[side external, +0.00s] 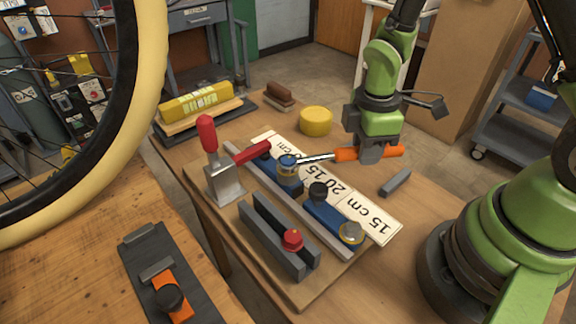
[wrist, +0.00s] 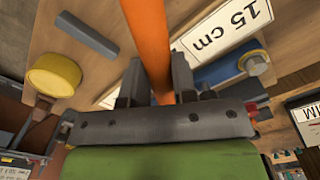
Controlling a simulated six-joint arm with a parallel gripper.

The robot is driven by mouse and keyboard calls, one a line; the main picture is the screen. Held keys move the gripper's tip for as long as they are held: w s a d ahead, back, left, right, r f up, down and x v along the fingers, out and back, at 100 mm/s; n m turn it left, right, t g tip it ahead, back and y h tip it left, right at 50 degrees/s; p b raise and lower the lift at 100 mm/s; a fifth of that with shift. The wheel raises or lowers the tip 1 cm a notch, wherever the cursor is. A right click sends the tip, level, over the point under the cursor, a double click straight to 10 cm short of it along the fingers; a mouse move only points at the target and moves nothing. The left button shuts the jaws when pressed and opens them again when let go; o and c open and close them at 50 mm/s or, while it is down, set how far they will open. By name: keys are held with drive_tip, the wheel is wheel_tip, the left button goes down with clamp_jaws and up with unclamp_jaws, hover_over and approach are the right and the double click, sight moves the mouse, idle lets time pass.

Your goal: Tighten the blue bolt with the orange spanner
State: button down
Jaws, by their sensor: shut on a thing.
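My gripper (side external: 372,157) is shut on the orange handle of the spanner (side external: 346,154). The spanner lies roughly level, its metal shaft pointing left toward the blue bolt (side external: 287,160). The bolt stands at the far end of the clamped fixture. The spanner's head meets the bolt in the side view; I cannot tell whether it is fully seated around it. In the wrist view the orange handle (wrist: 148,40) passes between my fingers (wrist: 155,82). The bolt and the spanner's head are not visible there.
A toggle clamp with a red handle (side external: 207,135) stands left of the bolt. A black knob (side external: 318,191), a silver-yellow bolt (side external: 351,233) and a red knob (side external: 292,239) are nearer. A grey bar (side external: 395,183) and yellow puck (side external: 316,121) lie on the table.

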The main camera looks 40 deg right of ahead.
drive_tip(key=shift+s+a+m, duration=0.65)
drive_tip(key=shift+s+m, duration=0.15)
drive_tip(key=shift+m, duration=0.1)
idle(0.3)
drive_tip(key=shift+s+a+m, duration=0.8)
drive_tip(key=shift+a+m, duration=0.15)
drive_tip(key=shift+m, duration=0.05)
idle(0.9)
drive_tip(key=shift+s+a+m, duration=0.3)
drive_tip(key=shift+a+m, duration=0.25)
drive_tip(key=shift+a, duration=0.05)
drive_tip(key=shift+s+a+m, duration=0.3)
drive_tip(key=shift+a+m, duration=0.3)
drive_tip(key=shift+a, duration=0.05)
drive_tip(key=shift+s+a+m, duration=0.3)
drive_tip(key=shift+a+m, duration=0.25)
drive_tip(key=shift+a, duration=0.05)
idle(0.7)
drive_tip(key=shift+w+d+n, duration=0.3)
drive_tip(key=shift+d+n, duration=0.25)
drive_tip(key=shift+d, duration=0.05)
drive_tip(key=shift+w+d+n, duration=0.25)
drive_tip(key=shift+d+n, duration=0.3)
drive_tip(key=shift+d, duration=0.05)
idle(1.1)
